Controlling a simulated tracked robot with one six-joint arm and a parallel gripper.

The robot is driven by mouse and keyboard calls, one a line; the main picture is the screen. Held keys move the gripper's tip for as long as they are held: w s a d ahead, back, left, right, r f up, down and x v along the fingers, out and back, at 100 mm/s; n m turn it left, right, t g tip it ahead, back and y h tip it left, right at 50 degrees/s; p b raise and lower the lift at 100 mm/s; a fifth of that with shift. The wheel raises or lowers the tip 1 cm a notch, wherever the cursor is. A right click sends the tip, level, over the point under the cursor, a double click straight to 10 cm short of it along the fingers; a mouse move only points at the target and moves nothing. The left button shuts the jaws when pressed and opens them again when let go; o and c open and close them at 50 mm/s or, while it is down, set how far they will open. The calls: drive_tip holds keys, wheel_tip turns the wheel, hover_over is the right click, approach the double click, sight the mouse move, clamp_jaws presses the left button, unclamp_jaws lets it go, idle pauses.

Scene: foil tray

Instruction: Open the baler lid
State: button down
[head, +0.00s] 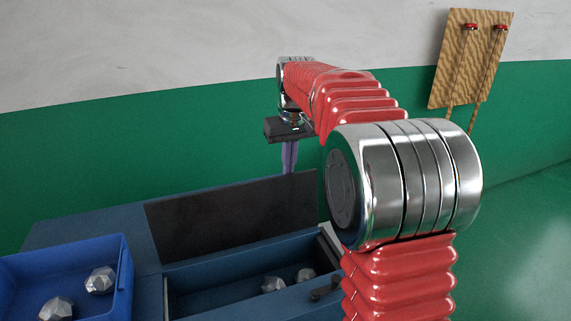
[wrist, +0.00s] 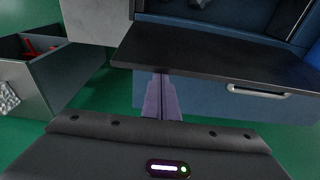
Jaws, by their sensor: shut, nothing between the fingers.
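The baler lid is a dark flat panel (head: 235,218), standing raised and tilted behind the open chamber of the blue baler (head: 215,301). In the wrist view the lid (wrist: 215,58) crosses the picture as a dark slab, with the chamber beyond it. My gripper (head: 289,168) points down at the lid's far edge, with its purple fingers closed together and empty. In the wrist view the fingers (wrist: 161,82) reach up to the lid's near edge. I cannot tell whether they touch it. In the head view the fingertips are partly hidden behind the lid.
A blue tray (head: 122,265) with foil balls (head: 100,280) stands at the left. More foil balls (head: 274,285) lie in the chamber. The wrist view shows a silver handle (wrist: 257,92) on a blue face and a grey open bin (wrist: 55,82) with red items at the left.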

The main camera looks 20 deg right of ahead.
drive_tip(key=shift+s+a+r, duration=0.1)
drive_tip(key=shift+s, duration=1.2)
drive_tip(key=shift+w, duration=0.15)
drive_tip(key=shift+w, duration=0.65)
wheel_tip(320, 180, up, 10)
drive_tip(key=shift+s+f, duration=0.25)
